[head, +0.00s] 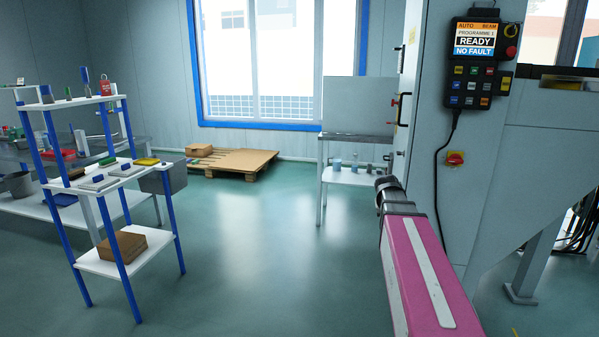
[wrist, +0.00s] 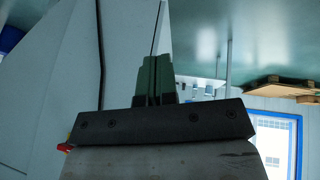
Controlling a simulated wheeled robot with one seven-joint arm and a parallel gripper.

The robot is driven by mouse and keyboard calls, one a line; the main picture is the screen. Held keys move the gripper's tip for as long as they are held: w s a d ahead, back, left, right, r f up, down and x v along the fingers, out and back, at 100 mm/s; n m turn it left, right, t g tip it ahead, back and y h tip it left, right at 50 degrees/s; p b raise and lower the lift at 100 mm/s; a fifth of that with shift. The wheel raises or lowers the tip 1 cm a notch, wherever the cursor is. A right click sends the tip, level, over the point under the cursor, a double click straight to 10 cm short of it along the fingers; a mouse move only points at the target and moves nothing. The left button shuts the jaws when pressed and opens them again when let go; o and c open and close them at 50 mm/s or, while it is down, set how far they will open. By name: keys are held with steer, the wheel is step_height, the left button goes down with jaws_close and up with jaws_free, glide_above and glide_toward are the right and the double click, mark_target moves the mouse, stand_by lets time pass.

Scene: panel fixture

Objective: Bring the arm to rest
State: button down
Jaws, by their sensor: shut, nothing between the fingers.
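My gripper (wrist: 156,64) shows in the wrist view with its two dark green fingers side by side. It is shut and empty, with nothing held at the tips. In the head view my pink arm reaches up from the bottom right, close to the grey machine cabinet (head: 424,130). The arm ends in dark joints there, and the gripper itself cannot be made out. In the wrist view a pale panel surface fills the area left of the fingers. I cannot tell the gap to it.
A control box (head: 480,62) reading "READY" and "NO FAULT" hangs on the cabinet, with a cable below. A red switch (head: 455,159) sits lower. A shelf rack (head: 108,262) stands left, a small table (head: 340,137) and pallet (head: 232,163) behind. The green floor (head: 262,250) between is clear.

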steer(key=s+a+f+g+y, duration=0.1)
steer(key=s+a+f+g, duration=0.1)
steer(key=s+a+f, duration=0.5)
steer(key=s+a+f+n+g+y, duration=0.1)
steer(key=s+a+f+g+y, duration=0.1)
steer(key=s+a+f, duration=0.6)
steer(key=s+f, duration=0.4)
steer(key=shift+a+f+n, duration=0.25)
steer(key=shift+f+n, duration=0.05)
steer(key=shift+f, duration=0.05)
